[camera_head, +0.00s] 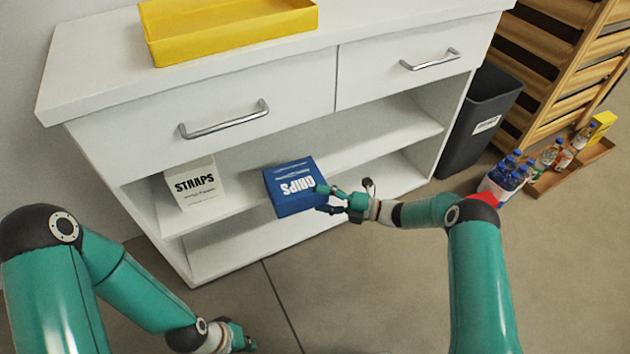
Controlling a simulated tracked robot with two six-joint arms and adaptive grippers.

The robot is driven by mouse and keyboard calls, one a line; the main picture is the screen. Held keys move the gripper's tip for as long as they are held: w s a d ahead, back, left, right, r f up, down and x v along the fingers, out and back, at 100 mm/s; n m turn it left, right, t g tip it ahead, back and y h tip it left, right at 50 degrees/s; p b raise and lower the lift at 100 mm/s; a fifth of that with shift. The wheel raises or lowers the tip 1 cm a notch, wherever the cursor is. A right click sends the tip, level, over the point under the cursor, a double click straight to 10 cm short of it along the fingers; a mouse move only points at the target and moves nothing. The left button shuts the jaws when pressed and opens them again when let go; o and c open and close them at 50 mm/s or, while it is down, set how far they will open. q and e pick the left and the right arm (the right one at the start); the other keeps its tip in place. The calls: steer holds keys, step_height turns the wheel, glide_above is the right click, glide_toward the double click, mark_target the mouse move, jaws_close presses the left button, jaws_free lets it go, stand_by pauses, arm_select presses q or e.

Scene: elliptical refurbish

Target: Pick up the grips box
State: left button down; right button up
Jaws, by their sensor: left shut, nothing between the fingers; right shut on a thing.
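My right gripper (322,198) is shut on the right side of the grips box. I cannot tell whether the box still touches the shelf. My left gripper (243,342) is low at the bottom of the view, shut and empty, over the floor and away from the box.
A white straps box (196,184) stands on the same shelf to the left. The white cabinet (330,75) has two closed drawers and a yellow tray (232,42) on top. A dark bin (478,122), bottles (508,172) and a wooden rack (560,65) are to the right.

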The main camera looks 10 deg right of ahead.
steer(key=s+d+p, duration=0.2)
steer(key=s+d, duration=0.1)
steer(key=s, duration=0.7)
steer(key=shift+s+d, duration=0.4)
steer(key=shift+p, duration=0.3)
